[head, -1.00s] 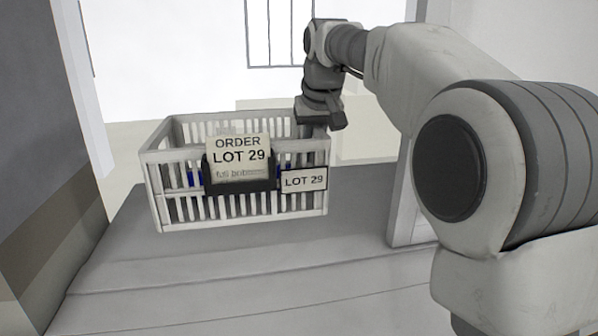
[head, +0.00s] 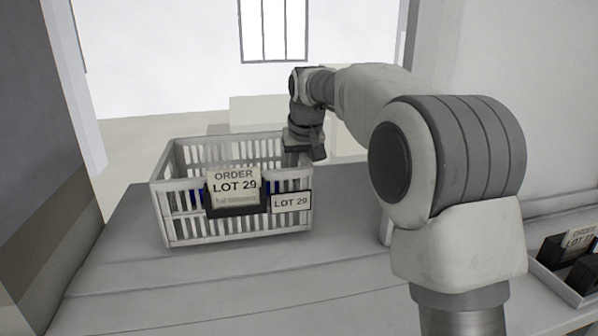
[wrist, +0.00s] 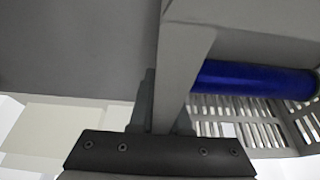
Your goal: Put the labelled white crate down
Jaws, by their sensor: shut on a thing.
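The labelled white crate (head: 240,226) is slatted and upright over the grey worktop in the head view. Its front carries a "LOT 29" tag (head: 291,202) and a dark holder with an "ORDER LOT 29" card (head: 234,186). My gripper (head: 305,153) is at the crate's right side, shut on its rim. In the wrist view its fingers (wrist: 166,110) straddle the crate's light wall (wrist: 183,65). A blue cylinder (wrist: 250,78) lies inside the crate. I cannot tell whether the crate's underside touches the worktop.
The grey worktop (head: 120,262) is bare in front of the crate and to its left. A tray (head: 562,285) with dark holders and a card stands at the right edge. A wall (head: 30,130) bounds the left side, and a pale wall stands at right.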

